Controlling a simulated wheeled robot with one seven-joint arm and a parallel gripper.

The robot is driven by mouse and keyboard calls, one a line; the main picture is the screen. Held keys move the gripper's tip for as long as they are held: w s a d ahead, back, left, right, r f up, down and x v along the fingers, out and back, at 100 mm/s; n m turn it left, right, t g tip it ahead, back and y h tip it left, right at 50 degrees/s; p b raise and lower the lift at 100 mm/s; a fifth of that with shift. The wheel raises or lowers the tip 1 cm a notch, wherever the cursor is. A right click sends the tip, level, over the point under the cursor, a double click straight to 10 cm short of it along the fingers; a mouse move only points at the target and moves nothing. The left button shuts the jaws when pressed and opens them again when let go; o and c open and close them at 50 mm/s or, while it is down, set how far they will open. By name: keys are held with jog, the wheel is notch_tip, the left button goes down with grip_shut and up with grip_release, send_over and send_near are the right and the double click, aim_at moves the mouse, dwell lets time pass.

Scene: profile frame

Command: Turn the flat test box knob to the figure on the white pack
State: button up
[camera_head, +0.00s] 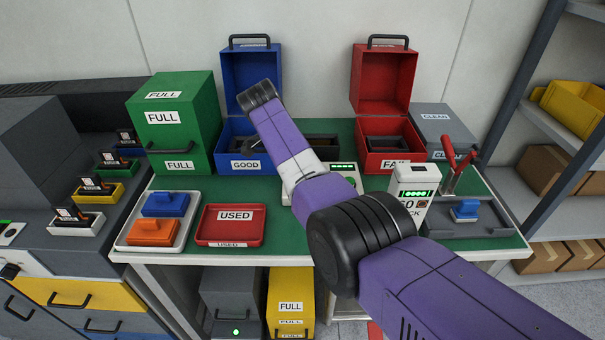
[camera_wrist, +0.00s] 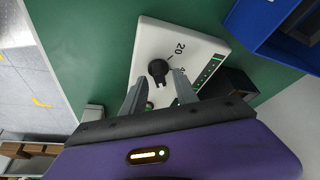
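The flat test box (camera_wrist: 155,38) is white and lies on the green bench top; part of it also shows past my arm in the head view (camera_head: 349,182). Its black knob (camera_wrist: 158,70) has the figures 20 and, partly covered, what looks like 40 beside it. I cannot tell which figure the knob points to. My gripper (camera_wrist: 160,76) is open, one finger on each side of the knob as seen from the wrist; contact cannot be told. The white pack (camera_head: 405,181) stands upright at the right; its figure ends in 0, perhaps 60, partly hidden by my arm.
An open blue GOOD box (camera_head: 252,72) and an open red FAIL box (camera_head: 384,80) stand behind. A red USED tray (camera_head: 211,230) lies left of my arm. A grey tray (camera_head: 490,221) with a blue block and red-handled tool beside it are at the right.

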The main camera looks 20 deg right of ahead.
jog(key=v, duration=0.7)
jog(key=shift+a+r, duration=0.2)
jog(key=shift+r, duration=0.15)
